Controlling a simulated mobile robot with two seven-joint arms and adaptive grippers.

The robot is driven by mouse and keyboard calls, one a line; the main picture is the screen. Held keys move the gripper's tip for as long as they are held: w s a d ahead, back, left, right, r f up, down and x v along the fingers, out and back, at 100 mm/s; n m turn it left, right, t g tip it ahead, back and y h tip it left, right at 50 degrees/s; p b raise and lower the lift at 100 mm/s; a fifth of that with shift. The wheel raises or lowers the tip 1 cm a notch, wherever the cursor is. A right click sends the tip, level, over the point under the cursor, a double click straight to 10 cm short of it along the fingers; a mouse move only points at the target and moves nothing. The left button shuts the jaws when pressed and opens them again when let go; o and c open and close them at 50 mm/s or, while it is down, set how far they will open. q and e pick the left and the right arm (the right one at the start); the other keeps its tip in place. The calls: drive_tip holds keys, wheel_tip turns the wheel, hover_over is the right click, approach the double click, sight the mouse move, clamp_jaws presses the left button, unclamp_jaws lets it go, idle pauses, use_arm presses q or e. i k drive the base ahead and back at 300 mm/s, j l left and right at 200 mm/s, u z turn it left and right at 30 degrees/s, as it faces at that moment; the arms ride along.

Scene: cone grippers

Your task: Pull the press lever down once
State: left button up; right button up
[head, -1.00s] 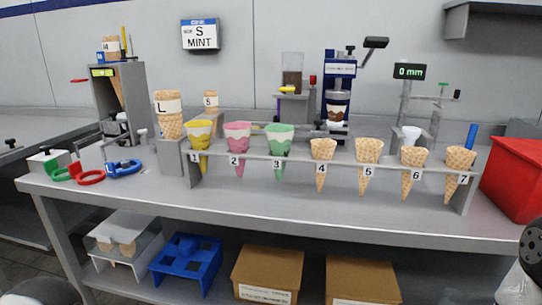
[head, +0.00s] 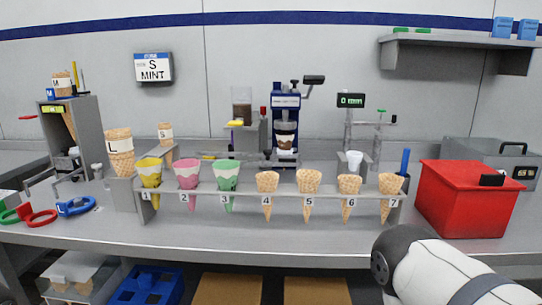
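The press (head: 286,122) is a dark blue upright machine at the back middle of the counter, with a cup-like part (head: 285,138) showing in it. Its lever (head: 306,88) reaches up and to the right from the press head and ends in a black handle (head: 314,79). The lever is raised. Part of my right arm shows at the lower right, in front of the counter and well short of the press. Neither of my grippers shows in the head view.
A grey rack (head: 235,205) with several numbered cones stands in front of the press. A red box (head: 465,205) stands on the right. A post with a "0 mm" display (head: 351,100) is right of the press. Red, green and blue rings lie at the far left.

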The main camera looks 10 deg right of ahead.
sight(311, 80)
drive_tip(key=l+u, duration=0.1)
drive_tip(key=l, duration=0.4)
drive_tip(key=l+u, duration=0.15)
drive_tip(key=l, duration=0.35)
drive_tip(key=k+l+u, duration=0.1)
drive_tip(key=l, duration=0.4)
drive_tip(key=k+l+u, duration=0.15)
drive_tip(key=l, duration=0.3)
drive_tip(key=l+u, duration=0.1)
drive_tip(key=l, duration=0.4)
drive_tip(key=k+l+u, duration=0.1)
drive_tip(key=l, duration=0.4)
drive_tip(key=k+l+u, duration=0.15)
drive_tip(key=l, duration=0.3)
drive_tip(key=k+l+u, duration=0.1)
drive_tip(key=l, duration=0.35)
drive_tip(key=i+j+z, duration=0.25)
drive_tip(key=j+z, duration=0.15)
drive_tip(key=j, duration=0.45)
drive_tip(key=i+j+z, duration=0.1)
drive_tip(key=j+z, duration=0.35)
drive_tip(key=j, duration=0.4)
drive_tip(key=j+z, duration=0.4)
drive_tip(key=j, duration=0.55)
drive_tip(key=k+j+z, duration=0.15)
drive_tip(key=j+z, duration=0.25)
drive_tip(key=j, duration=0.45)
